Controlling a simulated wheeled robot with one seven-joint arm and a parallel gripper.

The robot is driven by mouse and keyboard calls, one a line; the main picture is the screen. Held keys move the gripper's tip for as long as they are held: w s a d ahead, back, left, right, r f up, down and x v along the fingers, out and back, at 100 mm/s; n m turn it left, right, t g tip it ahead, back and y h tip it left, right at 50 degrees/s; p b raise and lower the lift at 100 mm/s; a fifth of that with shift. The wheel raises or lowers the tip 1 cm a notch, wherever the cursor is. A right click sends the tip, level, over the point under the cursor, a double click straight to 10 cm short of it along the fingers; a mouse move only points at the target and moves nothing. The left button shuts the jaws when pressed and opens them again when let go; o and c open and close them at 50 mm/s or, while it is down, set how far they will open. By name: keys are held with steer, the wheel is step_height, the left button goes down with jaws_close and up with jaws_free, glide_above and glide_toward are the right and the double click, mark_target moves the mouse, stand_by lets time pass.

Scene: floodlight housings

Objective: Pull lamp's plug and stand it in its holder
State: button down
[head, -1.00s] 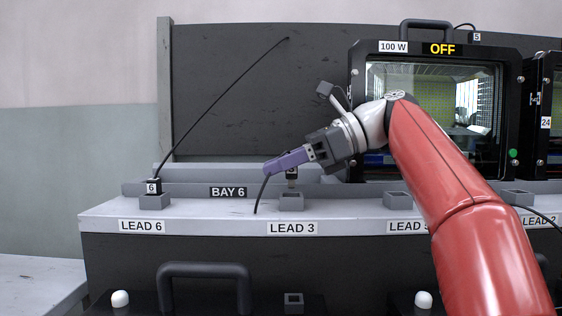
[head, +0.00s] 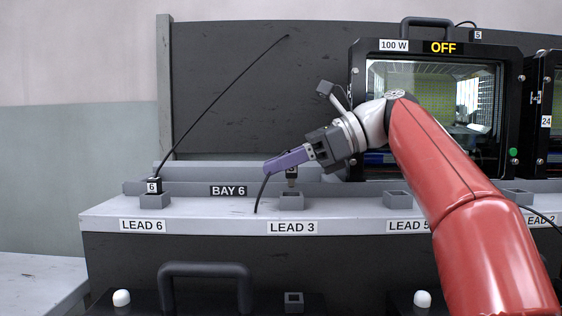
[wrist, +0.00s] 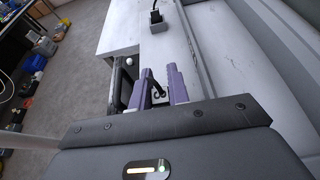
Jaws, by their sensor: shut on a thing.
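My gripper (head: 275,163) has purple fingers shut on a black plug (head: 292,171), with its metal end pointing down. The plug is just above the grey square LEAD 3 holder (head: 291,202); I cannot tell whether its tip has entered it. Its black cable (head: 261,194) hangs by the fingers to the shelf. The floodlight (head: 434,105), marked 100 W, reads OFF.
Plug 6 (head: 153,186) stands in the LEAD 6 holder (head: 155,202), its cable rising right. The LEAD 5 holder (head: 397,200) looks empty. A plug marked 5 (head: 476,37) is atop the floodlight. A ledge marked BAY 6 (head: 228,191) runs behind the holders. A dark handle (head: 204,268) is below.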

mark_target(282, 194)
steer(key=shift+f+b, duration=0.95)
steer(key=shift+f, duration=0.75)
steer(key=c, duration=1.3)
jaws_free()
steer(key=shift+o, duration=0.2)
steer(key=shift+r, duration=0.1)
steer(key=p+v, duration=0.2)
steer(key=v, duration=0.5)
steer(key=shift+r+p, duration=0.1)
steer(key=shift+p, duration=0.2)
steer(key=shift+d, duration=0.4)
steer(key=shift+s, duration=0.15)
